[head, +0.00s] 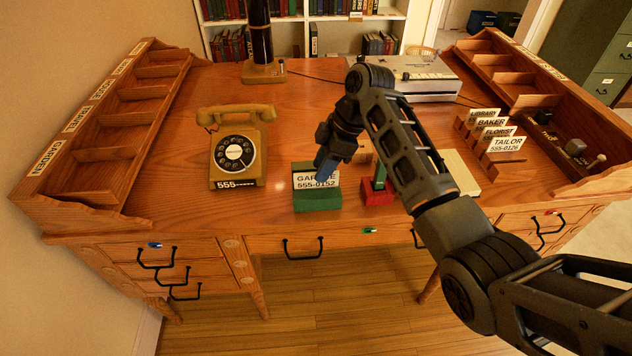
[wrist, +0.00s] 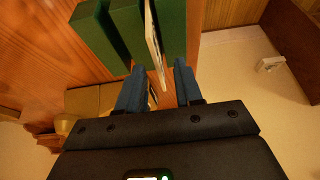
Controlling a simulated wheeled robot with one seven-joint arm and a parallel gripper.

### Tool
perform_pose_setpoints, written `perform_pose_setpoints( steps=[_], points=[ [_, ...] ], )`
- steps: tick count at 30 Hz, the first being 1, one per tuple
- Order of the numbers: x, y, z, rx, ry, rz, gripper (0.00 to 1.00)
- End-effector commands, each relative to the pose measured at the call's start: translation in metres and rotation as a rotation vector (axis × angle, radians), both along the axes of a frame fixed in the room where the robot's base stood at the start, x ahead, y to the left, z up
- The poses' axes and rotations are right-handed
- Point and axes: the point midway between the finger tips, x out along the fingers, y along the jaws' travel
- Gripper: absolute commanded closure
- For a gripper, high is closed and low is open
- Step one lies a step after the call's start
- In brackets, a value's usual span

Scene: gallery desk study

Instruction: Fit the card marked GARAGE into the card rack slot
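The white GARAGE card (head: 316,181) stands upright in a green block (head: 318,202) near the desk's front edge. My gripper (head: 323,165) is just above the card, its blue fingers pointing down. In the wrist view the fingers (wrist: 160,72) are apart, with the card's thin edge (wrist: 153,38) between their tips and no clear contact. The slotted green block (wrist: 122,25) shows beyond. The wooden card rack (head: 512,168) stands at the desk's right, holding LIBRARY, BAKER, FLORIST and TAILOR cards (head: 507,146). I cannot make out its free slot.
A red block (head: 378,196) with a green upright piece stands right of the green block. A rotary telephone (head: 238,155) stands left. My arm hides part of the desk between the red block and the rack. Wooden compartment organisers (head: 105,130) line both desk sides; a typewriter-like machine (head: 420,80) is behind.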

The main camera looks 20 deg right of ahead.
Motion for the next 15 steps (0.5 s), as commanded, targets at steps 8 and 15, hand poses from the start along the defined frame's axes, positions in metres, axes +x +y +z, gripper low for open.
perform_pose_setpoints(
  steps=[8, 15],
  points=[
    [0.007, 0.013, -0.032, 0.000, 0.001, 0.002, 0.65],
    [0.007, 0.014, -0.035, 0.000, 0.000, 0.001, 0.65]
  ],
)
